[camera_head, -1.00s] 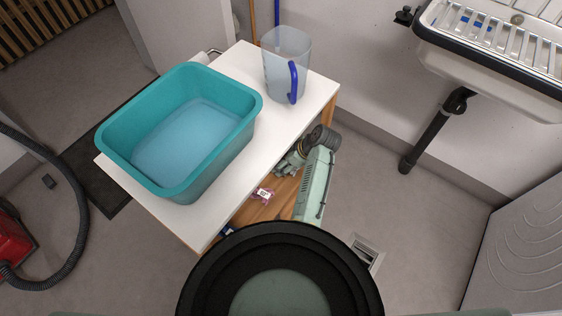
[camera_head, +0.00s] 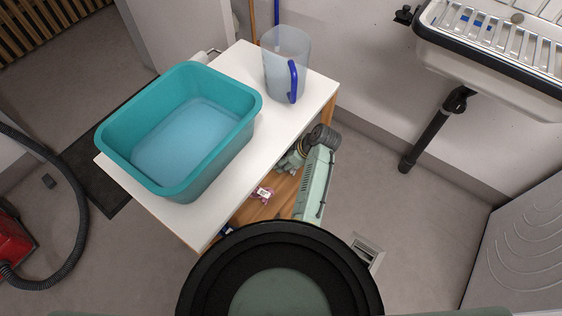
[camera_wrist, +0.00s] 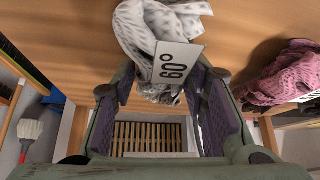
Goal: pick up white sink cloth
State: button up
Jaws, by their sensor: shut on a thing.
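The white sink cloth (camera_wrist: 165,28) is a crumpled white and grey cloth with a white tag reading 60° at the top middle of the wrist view. My gripper (camera_wrist: 163,88) has a finger on each side of the cloth's near end and is shut on it. The cloth lies against a wooden surface.
A pink cloth (camera_wrist: 285,78) lies to the right on the same wooden surface; it also shows in the head view (camera_head: 263,194). A teal basin (camera_head: 180,130) and a clear jug (camera_head: 284,65) stand on the tabletop. A sink (camera_head: 500,50) is at the upper right.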

jog(key=shift+r+b, duration=0.3)
jog(key=shift+r, duration=0.5)
jog(key=shift+b+v, duration=0.4)
jog(key=shift+v, duration=0.55)
jog(key=s+d+b, duration=0.1)
jog(key=s+d, duration=0.2)
jog(key=d, duration=0.4)
jog(key=s+d+b, duration=0.1)
jog(key=s+d, duration=0.3)
jog(key=d, duration=0.4)
jog(key=shift+d+r+b, duration=0.15)
jog(key=shift+d+b, duration=0.1)
jog(key=shift+b, duration=0.1)
jog(key=shift+s+d, duration=0.1)
